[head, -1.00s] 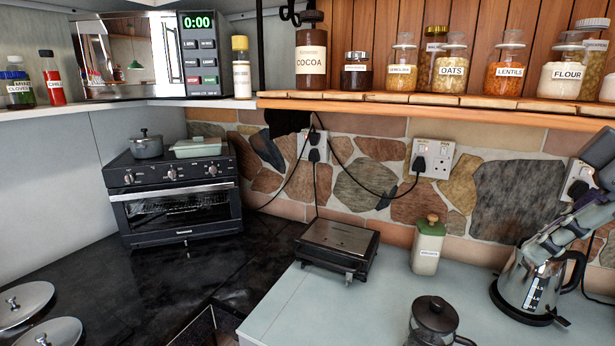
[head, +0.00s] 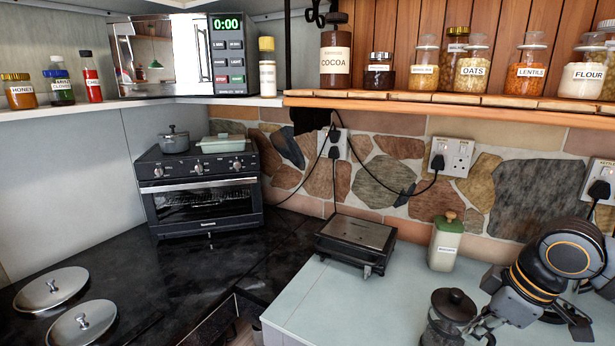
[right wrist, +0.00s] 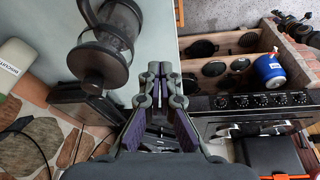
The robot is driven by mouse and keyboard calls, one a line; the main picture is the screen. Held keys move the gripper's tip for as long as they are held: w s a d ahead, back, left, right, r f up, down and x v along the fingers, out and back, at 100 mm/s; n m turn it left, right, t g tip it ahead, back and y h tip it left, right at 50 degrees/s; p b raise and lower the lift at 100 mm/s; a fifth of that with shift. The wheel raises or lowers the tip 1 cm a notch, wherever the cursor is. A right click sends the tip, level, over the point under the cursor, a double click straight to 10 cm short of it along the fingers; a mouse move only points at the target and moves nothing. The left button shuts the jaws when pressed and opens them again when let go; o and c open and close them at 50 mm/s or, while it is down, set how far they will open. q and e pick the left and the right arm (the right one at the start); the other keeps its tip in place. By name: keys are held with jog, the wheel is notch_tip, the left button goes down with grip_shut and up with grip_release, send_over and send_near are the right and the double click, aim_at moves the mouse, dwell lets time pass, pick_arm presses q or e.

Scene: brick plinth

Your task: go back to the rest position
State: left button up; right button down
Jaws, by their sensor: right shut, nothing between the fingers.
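My right gripper (head: 482,328) is at the lower right of the head view, on the arm that comes in from the right. It is shut and empty, over the pale worktop (head: 335,290) and just right of the glass coffee press (head: 452,318). In the right wrist view its fingers (right wrist: 160,70) are close together with nothing between them. The coffee press (right wrist: 110,38) stands up and left of the fingers there.
A sandwich press (head: 356,240) and a biscuits canister (head: 445,243) stand on the pale worktop. A mini oven (head: 205,190) and two round lids (head: 50,288) are on the dark worktop at left. A shelf (head: 450,103) with jars runs above. My arm hides most of the kettle.

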jog(key=s+a+f+m+t, duration=0.1)
jog(key=s+a+f+m, duration=0.15)
jog(key=f, duration=0.45)
jog(key=s+a+f+m+h, duration=0.1)
jog(key=a+f, duration=0.2)
jog(key=f, duration=0.5)
jog(key=s+a+f+m+t, duration=0.1)
jog(key=s+a+f+m, duration=0.15)
jog(key=f, duration=0.45)
jog(key=s+d+f+m+g+h+b, duration=0.1)
jog(key=s+d+f, duration=0.15)
jog(key=f, duration=1.45)
jog(key=s+d+f+m+g+h+b, duration=0.15)
jog(key=s+f, duration=0.25)
jog(key=f, duration=1.2)
jog(key=s+d+f+b, duration=0.1)
jog(key=s+f+b, duration=0.1)
jog(key=s+f, duration=1.6)
jog(key=shift+s+g+y, duration=0.35)
jog(key=shift+s+g, duration=0.05)
jog(key=shift+g, duration=0.05)
